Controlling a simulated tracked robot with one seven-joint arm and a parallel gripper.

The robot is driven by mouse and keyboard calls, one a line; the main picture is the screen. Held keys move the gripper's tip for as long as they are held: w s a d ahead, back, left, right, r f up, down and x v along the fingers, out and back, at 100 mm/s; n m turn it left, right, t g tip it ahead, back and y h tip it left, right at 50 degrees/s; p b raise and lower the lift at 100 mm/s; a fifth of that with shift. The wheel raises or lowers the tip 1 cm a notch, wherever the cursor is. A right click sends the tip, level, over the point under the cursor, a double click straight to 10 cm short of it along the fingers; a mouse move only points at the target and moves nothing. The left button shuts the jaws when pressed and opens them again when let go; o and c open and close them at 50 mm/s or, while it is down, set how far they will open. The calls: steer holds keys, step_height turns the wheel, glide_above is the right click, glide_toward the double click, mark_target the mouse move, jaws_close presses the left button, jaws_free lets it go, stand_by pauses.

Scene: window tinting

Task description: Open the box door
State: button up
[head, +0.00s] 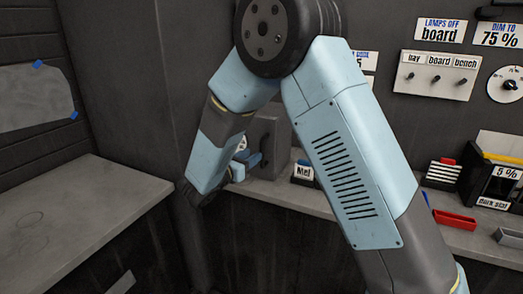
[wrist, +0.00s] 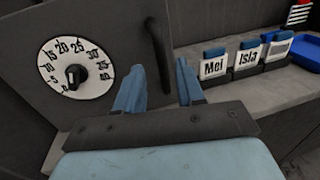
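The grey box (head: 270,135) stands on the back bench in the head view, partly hidden behind my arm. In the wrist view its door (wrist: 115,35) fills the upper left and looks shut. The door carries a round white dial (wrist: 75,68) and, at its right side, a dark upright bar handle (wrist: 158,50). My gripper (wrist: 158,80) is open, its two blue fingers apart. The handle's lower end shows in the gap between the fingers. I cannot tell whether either finger touches it. In the head view my gripper (head: 244,160) is small and partly hidden by my arm.
Name-labelled holders, "Mei" (wrist: 214,65) and "Isla" (wrist: 247,57), stand on the bench right of the box. A blue tray (wrist: 307,50) lies farther right. A red tray (head: 455,219) and switch panel (head: 437,75) are at right. The left bench (head: 75,215) is clear.

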mark_target(262, 149)
steer(key=x, duration=0.7)
steer(key=shift+s, duration=0.1)
jaws_close()
stand_by(0.5)
